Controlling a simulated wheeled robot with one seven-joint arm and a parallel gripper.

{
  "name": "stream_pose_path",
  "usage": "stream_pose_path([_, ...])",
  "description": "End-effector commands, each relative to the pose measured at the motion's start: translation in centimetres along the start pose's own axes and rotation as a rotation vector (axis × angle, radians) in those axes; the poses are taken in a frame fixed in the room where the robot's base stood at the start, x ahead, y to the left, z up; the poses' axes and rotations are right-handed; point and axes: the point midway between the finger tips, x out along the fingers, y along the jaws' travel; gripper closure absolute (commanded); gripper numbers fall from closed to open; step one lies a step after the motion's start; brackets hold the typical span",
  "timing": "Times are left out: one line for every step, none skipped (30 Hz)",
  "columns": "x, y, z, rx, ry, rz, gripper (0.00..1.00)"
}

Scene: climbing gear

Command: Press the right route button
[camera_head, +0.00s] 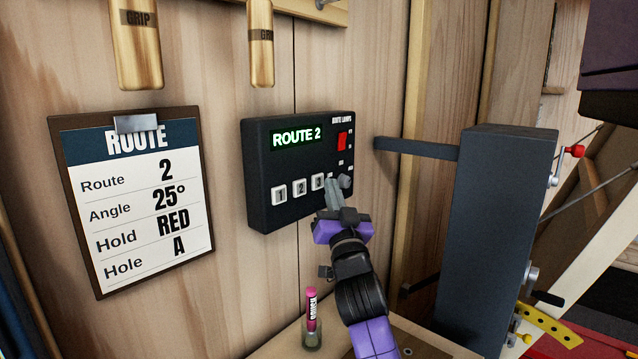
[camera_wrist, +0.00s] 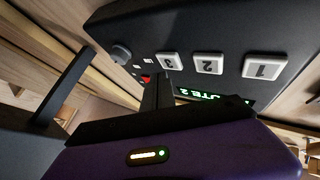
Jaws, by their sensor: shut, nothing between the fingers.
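The black route panel (camera_head: 262,197) is fixed to the wooden wall, with a green display (camera_head: 297,136) reading "ROUTE 2". Its white buttons are 1 (camera_head: 280,193), 2 (camera_head: 299,187) and 3 (camera_head: 317,181); in the wrist view button 1 (camera_wrist: 262,67), button 2 (camera_wrist: 208,64) and button 3 (camera_wrist: 169,61) look alike. A round knob (camera_head: 345,181) sits right of them. The clipboard (camera_head: 138,200) lists Route 2, Angle 25°, Hold RED, Hole A. My gripper (camera_head: 333,186) is shut and empty, its tips just in front of the panel near button 3 and the knob; contact cannot be told.
A red lamp (camera_head: 342,141) shows on the panel. A dark upright box (camera_head: 497,220) with a bracket stands to the right. A pink marker (camera_head: 312,311) stands in a holder on the wooden ledge below. Two wooden grips (camera_head: 136,45) hang above.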

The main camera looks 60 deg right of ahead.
Motion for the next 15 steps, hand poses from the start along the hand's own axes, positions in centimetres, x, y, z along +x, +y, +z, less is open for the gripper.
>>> stream_pose_path([0.00,0.00,0.00,0.000,0.000,0.000,1.00])
stream_pose_path([0.00,0.00,0.00,0.000,0.000,0.000,1.00])
stream_pose_path([0.00,0.00,0.00,0.000,0.000,0.000,1.00])
stream_pose_path([0.00,0.00,0.00,0.000,0.000,0.000,1.00])
stream_pose_path([0.00,0.00,0.00,0.000,0.000,0.000,1.00])
stream_pose_path([0.00,0.00,0.00,0.000,0.000,0.000,1.00])
stream_pose_path([0.00,0.00,0.00,0.000,0.000,0.000,1.00])
stream_pose_path([0.00,0.00,0.00,0.000,0.000,0.000,1.00])
stream_pose_path([0.00,-0.01,0.01,0.000,0.000,0.000,1.00])
stream_pose_path([0.01,-0.02,0.03,0.000,0.000,0.000,1.00])
stream_pose_path([0.02,-0.03,0.06,0.000,0.000,0.000,1.00])
stream_pose_path([0.06,-0.07,0.13,0.000,0.000,0.000,1.00])
stream_pose_path([0.10,-0.11,0.19,0.000,0.000,-0.001,1.00])
stream_pose_path([0.15,-0.16,0.25,0.000,0.000,-0.001,1.00])
stream_pose_path([0.24,-0.22,0.33,0.000,0.001,-0.001,1.00])
